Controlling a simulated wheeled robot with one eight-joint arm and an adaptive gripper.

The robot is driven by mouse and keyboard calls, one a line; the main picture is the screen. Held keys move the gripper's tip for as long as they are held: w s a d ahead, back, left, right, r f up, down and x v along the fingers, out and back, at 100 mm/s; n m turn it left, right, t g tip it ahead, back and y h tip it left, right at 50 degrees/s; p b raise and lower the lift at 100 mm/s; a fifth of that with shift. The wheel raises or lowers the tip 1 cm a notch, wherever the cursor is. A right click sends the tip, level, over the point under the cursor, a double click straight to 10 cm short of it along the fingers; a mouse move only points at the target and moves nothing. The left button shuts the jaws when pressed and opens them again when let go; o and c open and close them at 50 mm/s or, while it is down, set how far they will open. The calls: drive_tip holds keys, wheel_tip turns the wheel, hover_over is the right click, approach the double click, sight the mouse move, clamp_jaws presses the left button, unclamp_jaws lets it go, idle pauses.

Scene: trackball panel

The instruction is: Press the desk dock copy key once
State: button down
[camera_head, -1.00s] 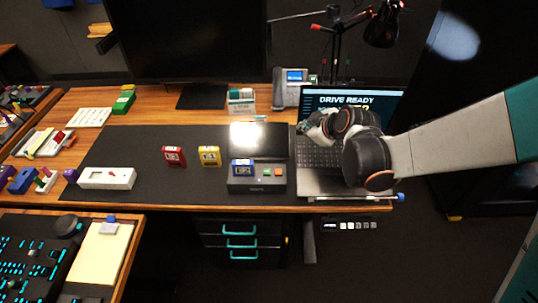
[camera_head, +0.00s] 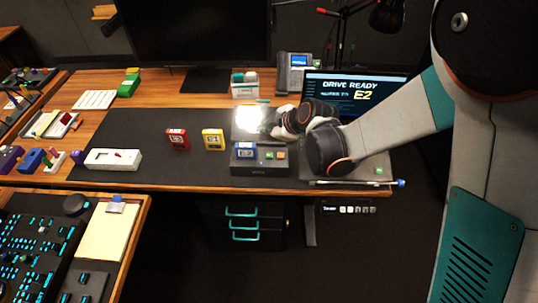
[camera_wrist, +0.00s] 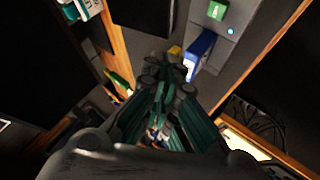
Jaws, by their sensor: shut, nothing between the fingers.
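In the wrist view the grey dock top (camera_wrist: 240,12) is at the upper right, with the blue cartridge (camera_wrist: 199,52), a green key (camera_wrist: 217,10) and a small lit dot. I cannot read any key's label. My gripper (camera_head: 277,131) is shut and empty, just behind and above the dock's right half. Its fingers (camera_wrist: 168,68) show in the wrist view, apart from the green key.
The laptop screen (camera_head: 347,89) reads "DRIVE READY" and "E2"; my arm covers much of the laptop. Red (camera_head: 178,139) and yellow (camera_head: 213,140) cartridges stand left of the dock. A phone (camera_head: 293,72) and a monitor are behind. The dark mat (camera_head: 150,125) is mostly clear.

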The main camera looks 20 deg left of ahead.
sight(268, 156)
drive_tip(key=shift+f+b, duration=3)
drive_tip(key=shift+f, duration=1.3)
drive_tip(key=shift+f, duration=0.15)
drive_tip(key=shift+f+b, duration=0.25)
drive_tip(key=shift+b, duration=0.2)
drive_tip(key=shift+f+b, duration=0.4)
drive_tip(key=shift+r, duration=0.1)
drive_tip(key=shift+r+p, duration=0.5)
drive_tip(key=shift+r, duration=0.25)
drive_tip(key=shift+r+p, duration=1.65)
drive_tip(key=shift+r, duration=0.9)
